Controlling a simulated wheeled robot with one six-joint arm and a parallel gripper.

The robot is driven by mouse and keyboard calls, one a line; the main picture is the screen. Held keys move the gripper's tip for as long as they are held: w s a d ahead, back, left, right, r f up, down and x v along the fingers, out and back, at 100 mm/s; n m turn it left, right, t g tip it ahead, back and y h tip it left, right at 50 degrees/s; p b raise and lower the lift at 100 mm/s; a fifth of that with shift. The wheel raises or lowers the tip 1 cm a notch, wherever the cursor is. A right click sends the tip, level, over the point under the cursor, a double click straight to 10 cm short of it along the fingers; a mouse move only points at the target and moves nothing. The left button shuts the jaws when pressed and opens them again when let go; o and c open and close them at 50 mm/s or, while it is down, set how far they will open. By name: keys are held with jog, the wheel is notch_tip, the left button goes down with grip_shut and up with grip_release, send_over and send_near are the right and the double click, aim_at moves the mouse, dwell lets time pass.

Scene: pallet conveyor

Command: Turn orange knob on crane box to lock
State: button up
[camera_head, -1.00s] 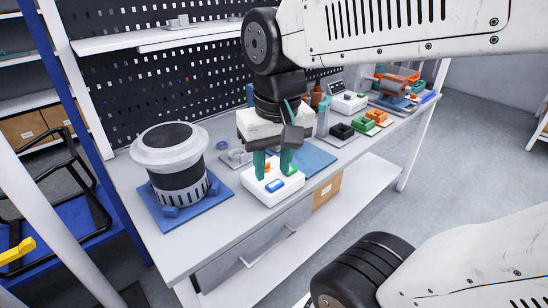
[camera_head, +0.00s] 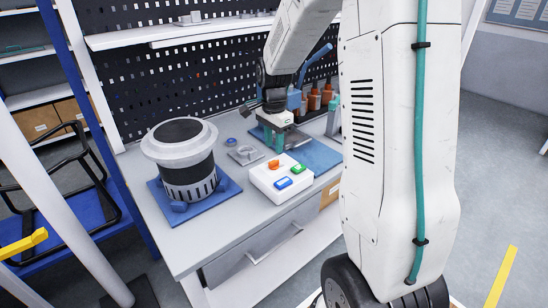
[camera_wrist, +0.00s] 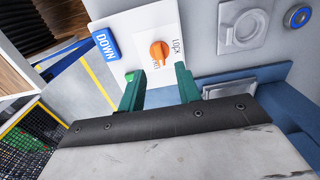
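The white crane box (camera_head: 281,192) sits at the bench's front edge. Its orange knob (camera_head: 273,164) is at the top left of its face, beside blue and green buttons. In the wrist view the orange knob (camera_wrist: 159,51) has a raised grip bar, with "LOCK" printed to its right and small lettering below. The fingertips are just below the knob in that view. In the head view my gripper (camera_head: 275,144) is behind the box.
A large grey-and-black cylindrical device (camera_head: 186,160) stands on a blue base left of the box. A grey fixture (camera_head: 244,153) and a small blue button (camera_head: 231,141) lie behind. A blue mat (camera_head: 316,155) is right of the box. Brown bottles stand near the pegboard.

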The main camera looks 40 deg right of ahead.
aim_at(274, 161)
notch_tip(274, 161, down, 6)
jog(key=shift+r, duration=0.1)
grip_shut()
